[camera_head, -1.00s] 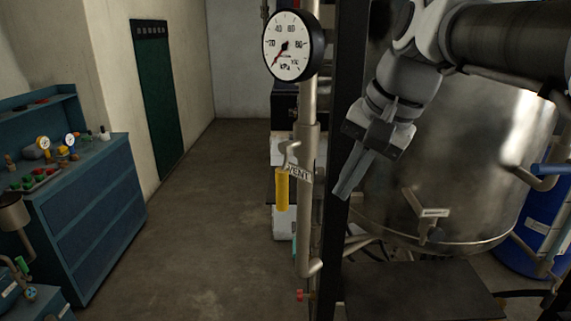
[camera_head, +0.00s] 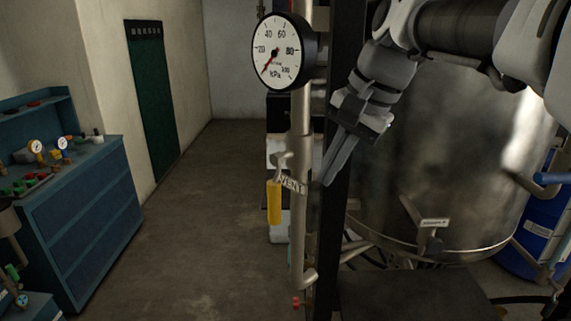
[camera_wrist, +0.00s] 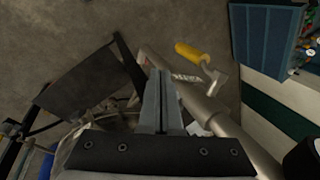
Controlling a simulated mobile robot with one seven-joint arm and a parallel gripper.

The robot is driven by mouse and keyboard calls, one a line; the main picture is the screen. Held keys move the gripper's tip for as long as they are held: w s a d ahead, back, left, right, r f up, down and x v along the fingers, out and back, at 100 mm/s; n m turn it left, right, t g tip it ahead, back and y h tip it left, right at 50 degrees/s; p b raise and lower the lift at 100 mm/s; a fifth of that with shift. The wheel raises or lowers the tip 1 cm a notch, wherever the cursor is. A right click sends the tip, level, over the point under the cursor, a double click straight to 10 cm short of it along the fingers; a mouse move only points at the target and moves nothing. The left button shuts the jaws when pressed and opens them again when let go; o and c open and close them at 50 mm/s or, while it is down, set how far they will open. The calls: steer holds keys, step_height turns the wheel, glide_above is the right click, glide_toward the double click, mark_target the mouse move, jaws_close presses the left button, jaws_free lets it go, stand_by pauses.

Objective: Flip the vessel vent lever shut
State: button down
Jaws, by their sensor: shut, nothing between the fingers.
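The vent lever (camera_head: 274,203) has a yellow handle that hangs straight down from a small valve on a vertical grey pipe (camera_head: 301,235). A white tag (camera_head: 292,184) reading VENT sits beside the handle's top. In the wrist view the yellow lever (camera_wrist: 187,53) shows beyond the fingertips, to their right, with its metal joint by the pipe. My gripper (camera_head: 329,180) is shut and empty, pointing down and left, to the right of the lever and pipe. It appears apart from the lever. The wrist view shows the closed fingers (camera_wrist: 160,78) side by side.
A round gauge (camera_head: 277,52) marked kPa is on the pipe above the lever. A dark post (camera_head: 330,235) stands right of the pipe, with a large steel vessel (camera_head: 450,150) behind my arm. A blue cabinet (camera_head: 85,215) is at left; the floor between is clear.

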glide_toward(280, 219)
step_height(280, 219, down, 4)
steer(key=s+d, duration=0.1)
steer(key=d, duration=0.1)
steer(key=w+a, duration=0.2)
steer(key=a, duration=0.1)
steer(key=shift+a+r, duration=0.1)
steer(key=shift+r, duration=0.05)
